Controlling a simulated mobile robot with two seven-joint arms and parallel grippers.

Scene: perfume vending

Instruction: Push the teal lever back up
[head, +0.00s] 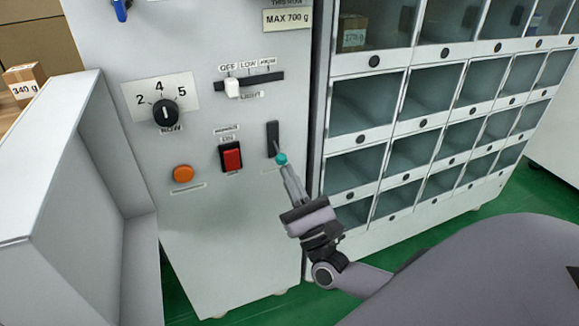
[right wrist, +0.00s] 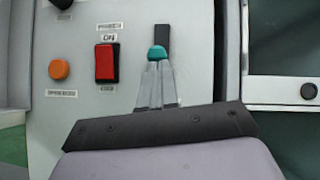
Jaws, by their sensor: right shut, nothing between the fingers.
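The teal lever (head: 281,159) shows as a small round teal knob at the lower part of a dark vertical slot (head: 272,138) on the machine's grey front panel. My right gripper (head: 287,170) is shut, with its fingertips right below the knob. In the right wrist view the teal knob (right wrist: 157,53) sits just beyond the closed fingertips (right wrist: 156,64), and most of the slot shows above it. The fingers seem to touch the knob or nearly do; I cannot tell which. My left gripper is not in view.
Left of the slot are a red rocker switch (head: 231,156), an orange button (head: 183,174), a white slider (head: 232,88) and a black dial (head: 166,113). A cabinet of glass-fronted compartments (head: 390,150) stands to the right. A white box-like housing (head: 62,190) juts out at left.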

